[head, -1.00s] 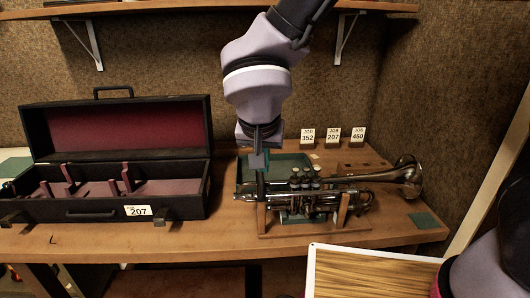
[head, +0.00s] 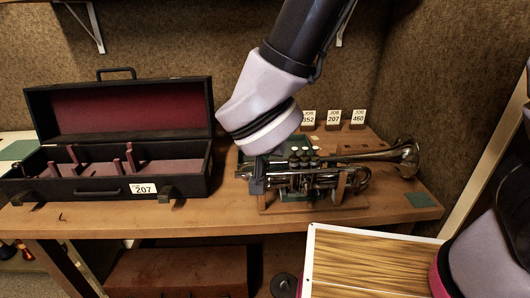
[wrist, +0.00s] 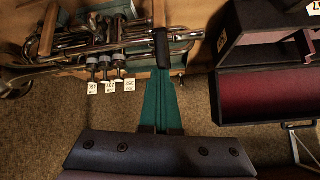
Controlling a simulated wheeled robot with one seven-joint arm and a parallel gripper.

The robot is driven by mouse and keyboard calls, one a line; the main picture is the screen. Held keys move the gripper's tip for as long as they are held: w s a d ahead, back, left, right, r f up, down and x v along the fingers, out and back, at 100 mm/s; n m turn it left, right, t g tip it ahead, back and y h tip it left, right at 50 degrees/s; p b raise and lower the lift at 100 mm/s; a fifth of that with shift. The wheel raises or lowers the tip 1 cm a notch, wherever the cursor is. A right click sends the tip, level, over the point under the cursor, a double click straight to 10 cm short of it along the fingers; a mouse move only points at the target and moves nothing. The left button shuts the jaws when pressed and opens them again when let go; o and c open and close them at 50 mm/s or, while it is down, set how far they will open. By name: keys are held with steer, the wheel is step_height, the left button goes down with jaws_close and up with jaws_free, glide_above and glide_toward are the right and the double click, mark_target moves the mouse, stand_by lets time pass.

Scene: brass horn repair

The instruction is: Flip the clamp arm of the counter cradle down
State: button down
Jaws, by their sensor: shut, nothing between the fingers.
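The trumpet lies across the counter cradle's wooden posts on the bench, its bell to the right in the head view; the trumpet (head: 335,180) and the cradle's right post (head: 341,188) show there. In the wrist view the black clamp arm (wrist: 162,48) lies across the tubing beside a wooden post (wrist: 158,12). I cannot tell whether it is fully down. My gripper (wrist: 163,74) is shut and empty, its teal fingertips at the clamp arm's near end, seemingly touching it. In the head view my wrist partly hides that end of the cradle.
An open black case (head: 120,188) stands close on the left. Job cards (head: 333,118) stand behind the trumpet. A green pad (head: 421,200) lies at the right, and a board with a wood-grain face (head: 370,265) is at the front right.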

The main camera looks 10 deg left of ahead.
steer(key=shift+s+d+f+n+g, duration=0.2)
steer(key=shift+s+f, duration=0.2)
steer(key=shift+f, duration=0.15)
steer(key=shift+s+d+f+n+g, duration=0.1)
steer(key=shift+s+d+f, duration=0.1)
steer(key=shift+s+f, duration=0.3)
steer(key=w+a+r+v, duration=0.1)
steer(key=v, duration=1)
steer(key=shift+w+r, duration=0.2)
steer(key=shift+r, duration=0.05)
steer(key=w+d+r+m+g+h, duration=0.1)
steer(key=w+d+r+m+h, duration=0.15)
steer(key=w+d, duration=0.5)
steer(key=w+d+r+m+g+h, duration=0.1)
steer(key=w+d+r+g, duration=0.3)
steer(key=d, duration=0.6)
steer(key=w+d+r+m+t+y, duration=0.1)
steer(key=d+r, duration=0.3)
steer(key=d, duration=0.4)
steer(key=w+d+r+t+y, duration=0.1)
steer(key=d+r+t+y, duration=0.1)
steer(key=d+r, duration=0.3)
steer(key=d+t, duration=0.1)
steer(key=d, duration=0.3)
steer(key=shift+m+y, duration=0.35)
